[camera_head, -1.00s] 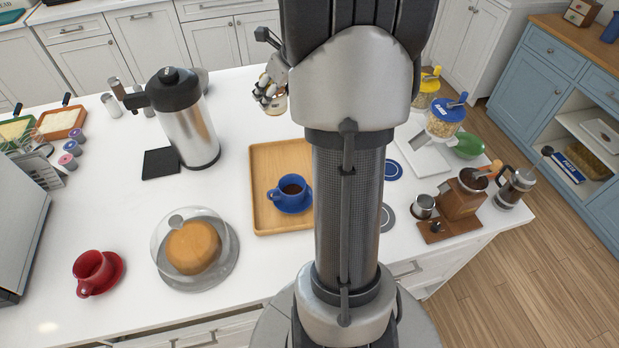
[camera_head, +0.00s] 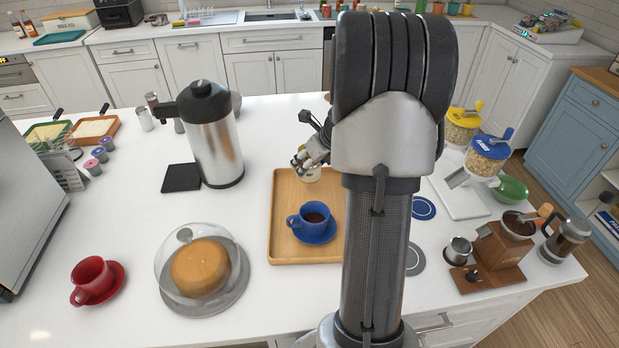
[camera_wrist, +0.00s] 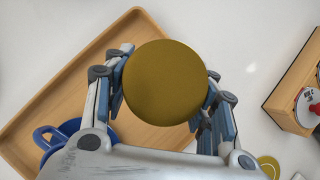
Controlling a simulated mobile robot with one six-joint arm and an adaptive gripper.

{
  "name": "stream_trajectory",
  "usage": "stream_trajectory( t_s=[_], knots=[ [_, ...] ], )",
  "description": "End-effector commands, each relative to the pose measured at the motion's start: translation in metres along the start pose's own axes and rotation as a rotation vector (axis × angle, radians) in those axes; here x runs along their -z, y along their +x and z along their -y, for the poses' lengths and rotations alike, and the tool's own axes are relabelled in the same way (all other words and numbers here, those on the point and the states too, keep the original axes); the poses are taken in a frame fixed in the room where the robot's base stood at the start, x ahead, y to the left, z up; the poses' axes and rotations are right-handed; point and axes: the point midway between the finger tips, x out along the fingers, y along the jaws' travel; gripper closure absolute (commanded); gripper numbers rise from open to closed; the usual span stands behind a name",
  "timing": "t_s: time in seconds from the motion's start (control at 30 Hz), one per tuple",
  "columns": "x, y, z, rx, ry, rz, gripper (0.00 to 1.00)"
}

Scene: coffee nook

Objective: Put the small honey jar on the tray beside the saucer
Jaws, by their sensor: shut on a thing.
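The small honey jar (camera_wrist: 165,82) shows its round gold lid in the wrist view, between the two fingers of my gripper (camera_wrist: 165,90). My gripper is shut on it. In the head view my gripper (camera_head: 313,167) holds the jar (camera_head: 311,175), partly hidden by the fingers, over the far part of the wooden tray (camera_head: 283,262). I cannot tell whether the jar touches the tray. The blue saucer (camera_head: 318,238) with a blue cup of coffee (camera_head: 308,217) sits on the tray, nearer than the jar. My arm hides the tray's right side.
A steel carafe (camera_head: 214,140) stands left of the tray beside a black mat (camera_head: 182,178). A domed cake (camera_head: 199,268) is at the near left. A coffee grinder (camera_head: 500,245) and cereal dispensers (camera_head: 488,155) stand on the right.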

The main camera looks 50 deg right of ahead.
Motion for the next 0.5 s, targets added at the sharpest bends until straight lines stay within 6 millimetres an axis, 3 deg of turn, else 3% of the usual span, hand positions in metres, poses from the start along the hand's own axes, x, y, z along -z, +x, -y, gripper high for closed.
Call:
stream_trajectory(
  t_s=[0.27,0.5],
  knots=[
    [0.022,0.034,0.000,-0.001,0.001,-0.001,0.83],
    [0.021,0.034,0.000,0.001,-0.001,0.000,0.83]
  ],
)
